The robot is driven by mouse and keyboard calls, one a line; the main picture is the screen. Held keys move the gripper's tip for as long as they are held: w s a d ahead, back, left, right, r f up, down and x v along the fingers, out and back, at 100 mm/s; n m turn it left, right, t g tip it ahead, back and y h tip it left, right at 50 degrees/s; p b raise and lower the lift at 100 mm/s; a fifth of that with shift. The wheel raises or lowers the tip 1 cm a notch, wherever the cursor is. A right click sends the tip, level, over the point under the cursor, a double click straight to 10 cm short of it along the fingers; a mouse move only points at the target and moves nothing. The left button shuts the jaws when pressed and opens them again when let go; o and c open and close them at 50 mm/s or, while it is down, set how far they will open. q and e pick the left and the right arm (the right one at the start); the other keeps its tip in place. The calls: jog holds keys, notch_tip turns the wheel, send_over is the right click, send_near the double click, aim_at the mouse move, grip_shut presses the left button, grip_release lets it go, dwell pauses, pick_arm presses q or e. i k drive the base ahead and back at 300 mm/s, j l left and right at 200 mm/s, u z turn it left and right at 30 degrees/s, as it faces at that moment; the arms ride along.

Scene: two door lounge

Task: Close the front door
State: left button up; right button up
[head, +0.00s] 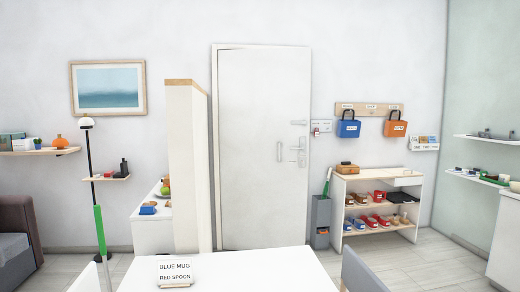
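A white door (262,150) stands in the back wall, in the middle of the head view. A thin dark line shows along the frame's upper left corner. The door's lower end is partly hidden behind the white table. Neither of my grippers is in view.
A white table (225,270) with a sign card (175,270) lies in front. A partition (187,165) stands left of the door. A grey bin (320,222) and shoe rack (376,205) stand right of it. A chair (362,270) is at the table's right; floor (420,262) shows beyond.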

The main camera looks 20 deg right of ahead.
aim_at(264, 99)
jog(key=l+z, duration=0.25)
jog(key=i+l+z, duration=0.2)
jog(key=l, duration=0.2)
jog(key=i+l+z, duration=0.1)
jog(key=l+z, duration=0.4)
jog(key=i+l+z, duration=0.2)
jog(key=z, duration=0.3)
jog(key=i+l+z, duration=0.25)
jog(key=l+z, duration=0.25)
jog(key=i+l+z, duration=0.15)
jog(key=z, duration=0.3)
jog(key=i+l+z, duration=0.15)
jog(key=i, duration=0.35)
jog(key=i+z, duration=0.1)
jog(key=i, duration=0.4)
jog(key=i+j+u, duration=0.1)
jog(key=i+u, duration=0.8)
jog(key=i+l+u, duration=0.25)
jog(key=i+u, duration=0.2)
jog(key=i+j+u, duration=0.25)
jog(key=i+u, duration=0.2)
jog(key=i, duration=0.65)
jog(key=i+l+u, duration=0.2)
jog(key=i+u, duration=0.25)
jog(key=i, duration=0.65)
